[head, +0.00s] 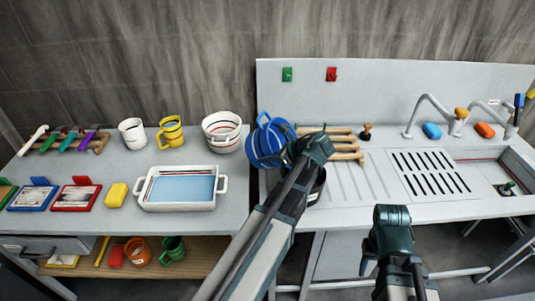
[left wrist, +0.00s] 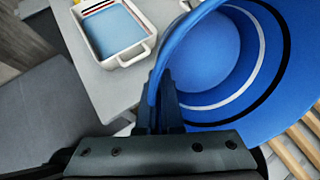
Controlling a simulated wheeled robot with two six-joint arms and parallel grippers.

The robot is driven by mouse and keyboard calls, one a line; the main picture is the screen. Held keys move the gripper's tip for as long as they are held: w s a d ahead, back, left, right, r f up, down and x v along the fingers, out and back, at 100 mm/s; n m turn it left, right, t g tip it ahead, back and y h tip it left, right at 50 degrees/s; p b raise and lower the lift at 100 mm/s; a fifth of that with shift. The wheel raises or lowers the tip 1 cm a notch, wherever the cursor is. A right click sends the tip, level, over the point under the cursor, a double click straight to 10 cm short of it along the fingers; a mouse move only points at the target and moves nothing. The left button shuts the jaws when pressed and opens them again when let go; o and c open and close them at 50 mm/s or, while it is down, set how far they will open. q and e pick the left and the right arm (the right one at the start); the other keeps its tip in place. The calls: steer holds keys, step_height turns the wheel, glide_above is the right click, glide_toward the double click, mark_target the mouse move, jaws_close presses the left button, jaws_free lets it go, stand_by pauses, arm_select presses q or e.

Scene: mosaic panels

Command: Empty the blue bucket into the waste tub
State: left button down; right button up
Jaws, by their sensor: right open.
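The blue bucket (head: 266,147) is off the surface and tilted, near the gap between the left table and the sink counter. My left gripper (head: 288,157) is shut on its rim. The left wrist view shows the bucket (left wrist: 225,60) large, its wall between my fingers (left wrist: 165,108), with white and black rings inside. A smooth blue area fills its lower inside; I cannot tell whether it is liquid or the bottom. My right gripper (head: 368,266) is open and empty, low in front of the counter.
A white basin with blue contents (head: 182,203) and a white striped tub (head: 222,146) stand on the left table, with a white mug (head: 132,138) and yellow jug (head: 171,133). The drain grate (head: 430,174) is clear.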

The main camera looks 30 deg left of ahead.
mark_target(254, 160)
arm_select(q)
steer(key=shift+s+a+r+h+p, duration=0.1)
steer(key=shift+a+r+h+p, duration=0.2)
steer(key=shift+h+p, duration=0.65)
steer(key=shift+a+r+h+p, duration=0.1)
steer(key=shift+a+h+p, duration=0.4)
steer(key=shift+p, duration=0.75)
steer(key=shift+a+f+h, duration=0.1)
steer(key=shift+f+h, duration=0.25)
steer(key=shift+a+f+h, duration=0.95)
steer(key=shift+h, duration=0.15)
steer(key=shift+s+a+f+h, duration=0.1)
steer(key=shift+a+f+h, duration=0.3)
steer(key=shift+f+h, duration=0.15)
steer(key=shift+s+a+f+t+h+b, duration=0.1)
steer(key=shift+a+f+t+h+b, duration=0.05)
steer(key=shift+a+f+h+b, duration=0.65)
steer(key=shift+a+f+t+h+b, duration=0.15)
steer(key=shift+a+f+h, duration=0.15)
steer(key=shift+f+h, duration=0.55)
steer(key=shift+r, duration=0.25)
